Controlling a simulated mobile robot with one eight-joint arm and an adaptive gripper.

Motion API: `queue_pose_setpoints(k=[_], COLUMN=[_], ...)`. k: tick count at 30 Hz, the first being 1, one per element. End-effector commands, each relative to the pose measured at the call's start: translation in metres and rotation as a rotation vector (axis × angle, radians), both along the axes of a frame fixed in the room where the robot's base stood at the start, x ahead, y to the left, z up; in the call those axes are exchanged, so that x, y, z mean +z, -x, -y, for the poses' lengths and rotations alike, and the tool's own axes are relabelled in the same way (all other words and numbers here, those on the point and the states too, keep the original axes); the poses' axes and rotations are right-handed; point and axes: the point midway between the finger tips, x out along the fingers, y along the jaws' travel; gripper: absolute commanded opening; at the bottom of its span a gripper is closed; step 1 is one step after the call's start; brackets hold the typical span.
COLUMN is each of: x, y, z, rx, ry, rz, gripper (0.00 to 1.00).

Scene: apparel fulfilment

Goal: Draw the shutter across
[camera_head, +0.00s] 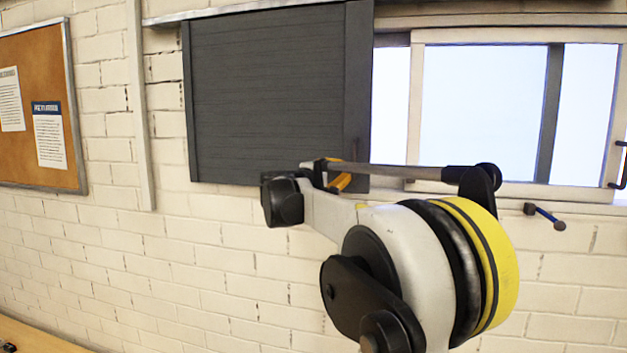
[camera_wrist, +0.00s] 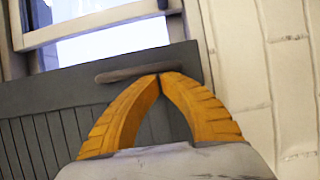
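The dark grey slatted shutter (camera_head: 265,90) hangs on the wall over the left of the window; its plain edge board (camera_head: 357,80) stands to its right. In the wrist view the shutter (camera_wrist: 60,125) fills the lower left, with a dark bar handle (camera_wrist: 120,74) on its edge board. My gripper (camera_wrist: 159,77) has two orange fingers, tips together, with nothing visible between them. The tips meet at the side of the handle; whether they touch it I cannot tell. In the head view my gripper (camera_head: 345,181) is at the board's lower end, partly hidden by my arm.
The bright window (camera_head: 480,110) right of the shutter is uncovered, with a pale frame and a dark handle (camera_head: 621,165) at far right. A blue-and-dark peg (camera_head: 545,215) juts from the wall below. A cork board (camera_head: 45,105) hangs left; a wooden surface (camera_head: 35,338) shows lower left.

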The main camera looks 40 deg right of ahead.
Motion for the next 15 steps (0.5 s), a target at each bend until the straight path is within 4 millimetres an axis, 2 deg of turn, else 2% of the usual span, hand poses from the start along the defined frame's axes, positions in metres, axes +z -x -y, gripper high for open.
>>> queue_pose_setpoints(k=[1, 15], x=[-0.003, -0.001], y=[0.018, 0.152], z=[0.013, 0.117], rx=[-0.006, -0.008], ry=[0.0, 0.0], rz=[0.0, 0.0], gripper=[0.0, 0.0])
